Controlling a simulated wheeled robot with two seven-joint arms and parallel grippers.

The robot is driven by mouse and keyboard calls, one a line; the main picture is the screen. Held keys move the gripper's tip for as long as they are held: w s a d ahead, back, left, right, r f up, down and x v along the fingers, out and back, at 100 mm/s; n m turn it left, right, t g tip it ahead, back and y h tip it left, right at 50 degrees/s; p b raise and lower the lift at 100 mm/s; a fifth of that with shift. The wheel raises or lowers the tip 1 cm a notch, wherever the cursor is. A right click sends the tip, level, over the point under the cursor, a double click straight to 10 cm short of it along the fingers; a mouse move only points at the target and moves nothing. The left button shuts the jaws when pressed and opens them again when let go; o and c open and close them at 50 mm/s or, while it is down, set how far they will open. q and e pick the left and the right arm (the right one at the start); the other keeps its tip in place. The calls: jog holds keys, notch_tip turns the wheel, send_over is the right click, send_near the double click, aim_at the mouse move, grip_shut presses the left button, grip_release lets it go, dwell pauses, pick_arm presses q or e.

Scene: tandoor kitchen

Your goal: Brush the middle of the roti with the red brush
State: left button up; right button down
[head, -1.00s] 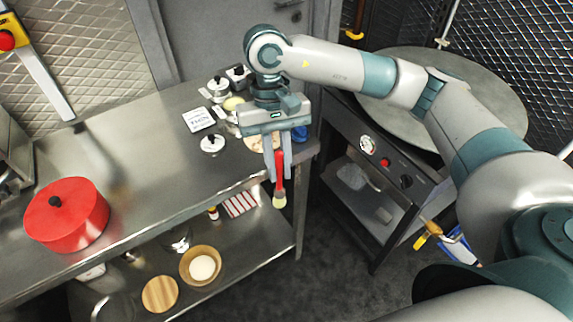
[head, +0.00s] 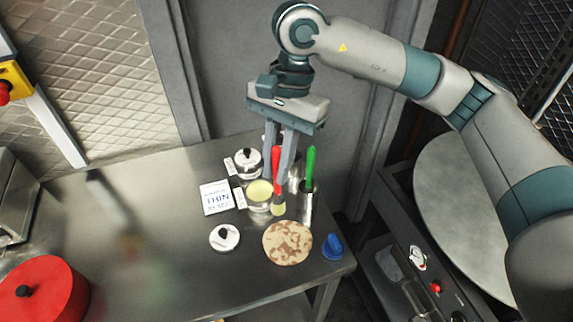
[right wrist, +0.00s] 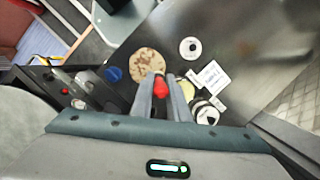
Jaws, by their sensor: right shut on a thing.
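The roti (head: 287,243), flat, round and brown-spotted, lies on the steel table near its right front corner. It also shows in the right wrist view (right wrist: 147,62). My right gripper (head: 280,178) points down and is shut on the red brush (head: 276,163). The brush hangs upright with its pale yellow bristles down, behind the roti in the head view and close to the bowl of yellow liquid (head: 259,192). I cannot tell how high the bristles are above the table. The right wrist view shows only the red handle (right wrist: 160,89) between the fingers. My left gripper is out of view.
A green brush (head: 311,160) stands in a metal holder (head: 306,205) just right of the red one. Around are white-lidded pots (head: 247,161), a lid (head: 224,237), a printed card (head: 216,197) and a blue object (head: 332,246). A red pot (head: 60,290) stands at left.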

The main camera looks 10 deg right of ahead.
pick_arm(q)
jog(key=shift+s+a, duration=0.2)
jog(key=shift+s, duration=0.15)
pick_arm(e)
jog(key=shift+s+a+r, duration=0.1)
jog(key=shift+s, duration=0.1)
